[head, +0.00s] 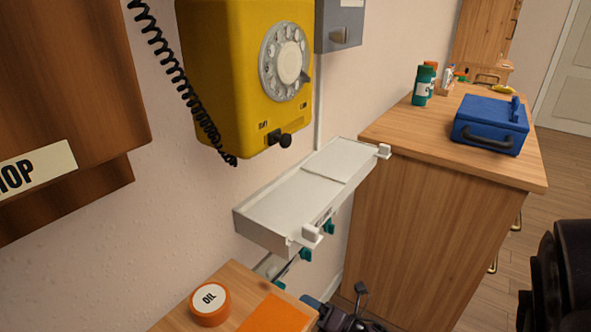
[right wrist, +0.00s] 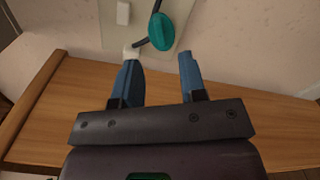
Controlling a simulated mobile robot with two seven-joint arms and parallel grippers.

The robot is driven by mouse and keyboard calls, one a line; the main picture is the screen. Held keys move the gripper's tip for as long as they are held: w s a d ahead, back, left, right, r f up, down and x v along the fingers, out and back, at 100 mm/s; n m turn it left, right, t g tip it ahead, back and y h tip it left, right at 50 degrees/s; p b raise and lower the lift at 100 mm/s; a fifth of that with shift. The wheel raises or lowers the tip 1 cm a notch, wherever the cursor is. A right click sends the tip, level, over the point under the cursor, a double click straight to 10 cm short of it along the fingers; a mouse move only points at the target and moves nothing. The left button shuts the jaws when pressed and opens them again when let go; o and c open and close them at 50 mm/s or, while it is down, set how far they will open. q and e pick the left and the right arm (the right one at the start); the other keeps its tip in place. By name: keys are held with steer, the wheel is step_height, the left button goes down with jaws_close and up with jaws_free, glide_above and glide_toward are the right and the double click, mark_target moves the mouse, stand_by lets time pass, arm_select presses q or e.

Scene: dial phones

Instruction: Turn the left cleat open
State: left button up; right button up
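A white shelf-like unit (head: 290,195) juts from the wall below the yellow phone. Several small teal turn pieces (head: 305,254) show under its front edge; I cannot tell which is the left cleat. In the right wrist view one teal oval piece (right wrist: 161,31) stands tilted on a pale wall plate, beside a dark cord or rod. My right gripper (right wrist: 160,62) is open and empty, its blue fingers below and apart from that teal piece. It also shows at the bottom of the head view (head: 338,297), partly cut off. My left gripper is not in view.
A yellow dial phone (head: 245,80) with a coiled cord hangs above. A wooden cabinet (head: 430,215) bearing a blue case (head: 490,124) stands right. A wooden board hangs at the left.

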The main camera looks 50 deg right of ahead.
steer(key=shift+s+d, duration=0.15)
steer(key=shift+s, duration=1.95)
